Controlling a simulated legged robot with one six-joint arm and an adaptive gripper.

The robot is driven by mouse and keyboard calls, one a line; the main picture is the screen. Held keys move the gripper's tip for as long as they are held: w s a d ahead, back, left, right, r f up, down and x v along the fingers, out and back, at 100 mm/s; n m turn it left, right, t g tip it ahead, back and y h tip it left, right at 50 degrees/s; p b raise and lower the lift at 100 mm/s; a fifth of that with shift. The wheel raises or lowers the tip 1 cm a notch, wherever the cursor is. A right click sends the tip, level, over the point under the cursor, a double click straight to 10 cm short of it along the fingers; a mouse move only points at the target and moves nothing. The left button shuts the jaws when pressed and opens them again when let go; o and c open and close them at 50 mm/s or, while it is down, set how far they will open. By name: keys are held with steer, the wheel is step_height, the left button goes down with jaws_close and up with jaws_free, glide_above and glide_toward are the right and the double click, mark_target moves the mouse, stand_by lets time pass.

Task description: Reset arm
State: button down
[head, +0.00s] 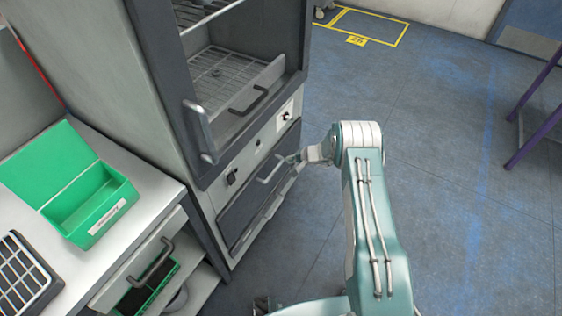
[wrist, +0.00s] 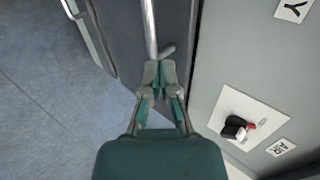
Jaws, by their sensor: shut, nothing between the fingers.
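My arm reaches forward in the head view, with my gripper (head: 293,159) at its far end in front of the lower front of a tall grey cabinet (head: 150,80). In the wrist view my gripper (wrist: 159,70) is shut, its fingertips together with nothing between them. A metal bar handle (wrist: 150,28) lies just beyond the fingertips; I cannot tell whether they touch it. In the head view a bar handle (head: 270,169) on the cabinet's lower front is just left of the gripper.
A knob (wrist: 235,128) on a white plate sits right of the gripper. The cabinet's upper bay is open, with a wire rack (head: 222,75) inside. A green open box (head: 85,195) stands on the left counter (head: 150,195). Floor (head: 455,190) to the right is clear.

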steer(key=s+r+n+g+h, duration=0.15)
steer(key=s+r, duration=0.35)
steer(key=r, duration=0.7)
steer(key=s+r+n, duration=0.2)
steer(key=s+r, duration=0.3)
steer(key=r, duration=0.7)
steer(key=s+r+n, duration=0.2)
steer(key=s+r, duration=0.4)
steer(key=r, duration=0.6)
steer(key=s+d+r+h, duration=0.1)
steer(key=s+r+h, duration=0.1)
steer(key=s, duration=0.7)
steer(key=s+d+r+n+t+h, duration=0.1)
steer(key=s+r, duration=0.3)
steer(key=s, duration=0.5)
steer(key=s+d+r+h, duration=0.3)
steer(key=s+r, duration=0.1)
steer(key=s, duration=0.5)
steer(key=shift+s+n+t, duration=0.25)
steer(key=shift+n+t, duration=0.1)
